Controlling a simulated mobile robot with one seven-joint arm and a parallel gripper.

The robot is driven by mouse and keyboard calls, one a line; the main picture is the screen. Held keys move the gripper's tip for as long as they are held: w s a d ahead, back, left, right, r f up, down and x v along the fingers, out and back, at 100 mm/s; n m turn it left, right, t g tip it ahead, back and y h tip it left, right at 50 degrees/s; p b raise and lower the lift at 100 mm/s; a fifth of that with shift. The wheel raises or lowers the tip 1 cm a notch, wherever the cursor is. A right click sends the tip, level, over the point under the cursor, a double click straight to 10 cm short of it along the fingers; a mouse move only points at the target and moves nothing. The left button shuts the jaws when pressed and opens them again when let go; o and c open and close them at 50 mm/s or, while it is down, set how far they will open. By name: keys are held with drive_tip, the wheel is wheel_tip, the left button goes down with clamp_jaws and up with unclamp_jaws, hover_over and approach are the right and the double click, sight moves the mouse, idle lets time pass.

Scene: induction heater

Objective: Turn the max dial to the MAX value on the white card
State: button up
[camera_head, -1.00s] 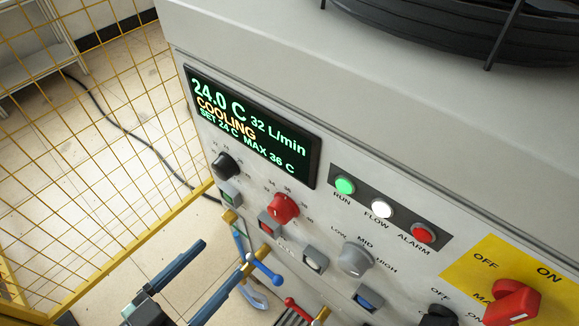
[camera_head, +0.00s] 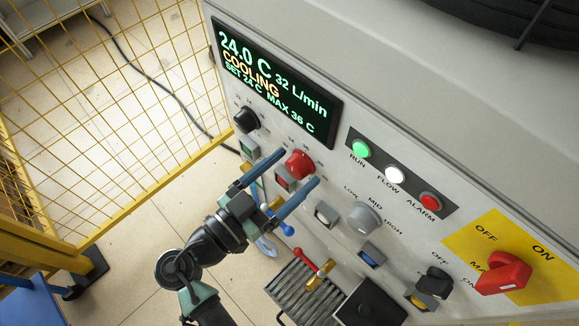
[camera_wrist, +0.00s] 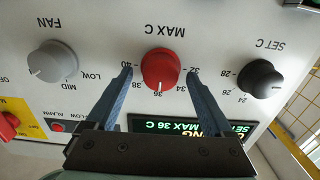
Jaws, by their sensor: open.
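The max dial is a red knob (camera_head: 299,164) on the grey control panel, below the display (camera_head: 274,84), which reads "MAX 36 C". In the wrist view the red dial (camera_wrist: 160,70) sits under the label "MAX C", its white mark at 36 on a scale showing 32 to 40. My gripper (camera_head: 284,170) is open in front of the dial. In the wrist view my gripper (camera_wrist: 160,73) has one finger on each side of the dial, with gaps to both; I cannot tell how deep the fingertips reach. No white card is in view.
A black set dial (camera_head: 246,120) and a grey fan dial (camera_head: 363,219) flank the red one. Square buttons and a blue-handled valve (camera_head: 286,229) lie below. A red main switch (camera_head: 503,273) is at right. A yellow mesh fence (camera_head: 90,110) stands at left.

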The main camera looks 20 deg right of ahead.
drive_tip(key=shift+d, duration=0.15)
drive_tip(key=c, duration=1.4)
drive_tip(key=shift+o, duration=0.2)
